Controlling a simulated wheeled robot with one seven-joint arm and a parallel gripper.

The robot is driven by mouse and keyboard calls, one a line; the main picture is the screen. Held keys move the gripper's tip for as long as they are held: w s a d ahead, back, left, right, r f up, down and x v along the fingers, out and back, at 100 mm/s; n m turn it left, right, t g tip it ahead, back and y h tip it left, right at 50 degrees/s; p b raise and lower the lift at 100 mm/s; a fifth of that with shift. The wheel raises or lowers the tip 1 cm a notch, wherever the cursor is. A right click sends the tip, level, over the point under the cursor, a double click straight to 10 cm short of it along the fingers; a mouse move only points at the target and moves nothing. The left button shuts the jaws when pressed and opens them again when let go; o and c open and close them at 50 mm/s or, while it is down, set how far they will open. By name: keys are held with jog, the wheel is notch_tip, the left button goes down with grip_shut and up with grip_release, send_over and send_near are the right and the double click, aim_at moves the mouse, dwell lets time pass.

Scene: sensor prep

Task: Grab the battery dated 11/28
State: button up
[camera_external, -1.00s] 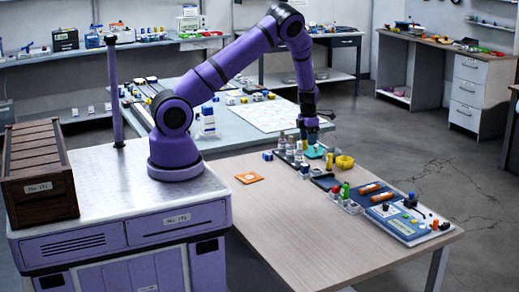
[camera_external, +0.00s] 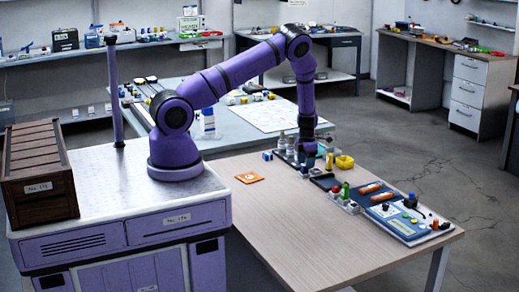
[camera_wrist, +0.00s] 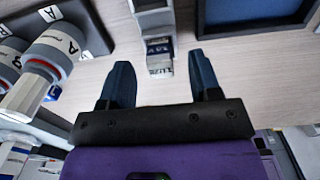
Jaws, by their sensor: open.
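In the wrist view, a small box-shaped battery (camera_wrist: 159,60) with a dark blue and white label stands on the table, against or close to a grey block (camera_wrist: 152,18). Its printed label is too small to read surely. My gripper (camera_wrist: 162,75) is open, its two dark blue fingers apart, one on each side of the line to the battery. The battery lies just beyond the fingertips, roughly centred between them. In the external view my gripper (camera_external: 308,160) is low over the table's far part, and the battery is hidden there.
A dark-framed tray (camera_wrist: 250,14) lies at the right. The table's near part (camera_external: 290,230) is clear.

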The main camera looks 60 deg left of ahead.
notch_tip(320, 180, down, 3)
jog(key=shift+r, duration=0.1)
jog(key=c, duration=1)
